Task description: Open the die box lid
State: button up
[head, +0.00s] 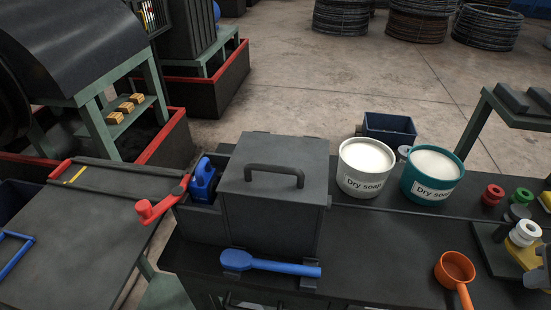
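The die box (268,220) is a dark grey box on the black bench, in the middle of the head view. Its flat lid (240,150) lies shut on top, so the inside is hidden. A dark arched handle (274,170) stands up from the lid.
A blue scoop (270,265) lies in front of the box. A blue item (203,180) and red lever (165,200) sit at its left. White (362,181) and teal (428,190) dry soap buckets stand right. An orange ladle (455,268) lies front right.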

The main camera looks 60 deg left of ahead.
jog(key=a+r+n+g, duration=0.1)
jog(key=a+r+n, duration=0.15)
jog(key=a, duration=0.35)
jog(key=a+r+n, duration=0.2)
jog(key=a+n, duration=0.2)
jog(key=a, duration=0.2)
jog(key=n+g, duration=0.2)
jog(key=n, duration=1.1)
send_near(275, 167)
jog(key=f, duration=0.5)
jog(key=w+f, duration=0.1)
jog(key=f, duration=0.2)
jog(key=shift+a, duration=0.35)
grip_shut()
